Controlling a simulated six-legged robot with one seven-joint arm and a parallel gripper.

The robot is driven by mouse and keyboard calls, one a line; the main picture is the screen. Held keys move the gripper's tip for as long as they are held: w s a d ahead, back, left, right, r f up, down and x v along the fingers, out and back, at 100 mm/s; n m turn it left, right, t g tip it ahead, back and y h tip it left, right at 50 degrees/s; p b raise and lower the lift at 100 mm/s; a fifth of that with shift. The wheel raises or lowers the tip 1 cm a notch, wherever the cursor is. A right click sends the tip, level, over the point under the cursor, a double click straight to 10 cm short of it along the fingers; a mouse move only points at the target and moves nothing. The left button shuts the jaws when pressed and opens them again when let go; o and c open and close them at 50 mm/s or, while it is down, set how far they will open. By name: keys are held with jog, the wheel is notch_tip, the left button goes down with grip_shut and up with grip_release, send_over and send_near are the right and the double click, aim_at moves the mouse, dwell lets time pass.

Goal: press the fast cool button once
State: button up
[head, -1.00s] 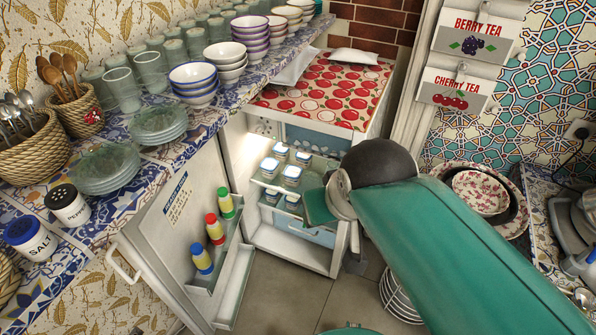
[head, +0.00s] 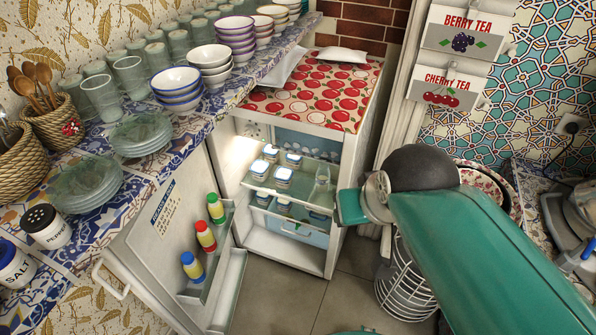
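A small white fridge (head: 286,258) stands at the middle with its door (head: 150,238) swung open to the left. A light-coloured panel with small marks (head: 256,130) shows at the top of the fridge's interior; I cannot make out a fast cool button on it. A sign with small print (head: 163,200) is on the door's inner side. My teal arm reaches in from the lower right, its dark joint to the right of the fridge opening. My gripper's fingertips do not show.
Several lidded jars (head: 283,174) and a glass (head: 322,176) stand on the fridge shelves. Bottles (head: 206,236) fill the door rack. A tiled counter (head: 192,148) with bowls, plates and glasses runs along the left. A wire basket (head: 403,285) stands right. Floor tiles (head: 275,305) are clear in front.

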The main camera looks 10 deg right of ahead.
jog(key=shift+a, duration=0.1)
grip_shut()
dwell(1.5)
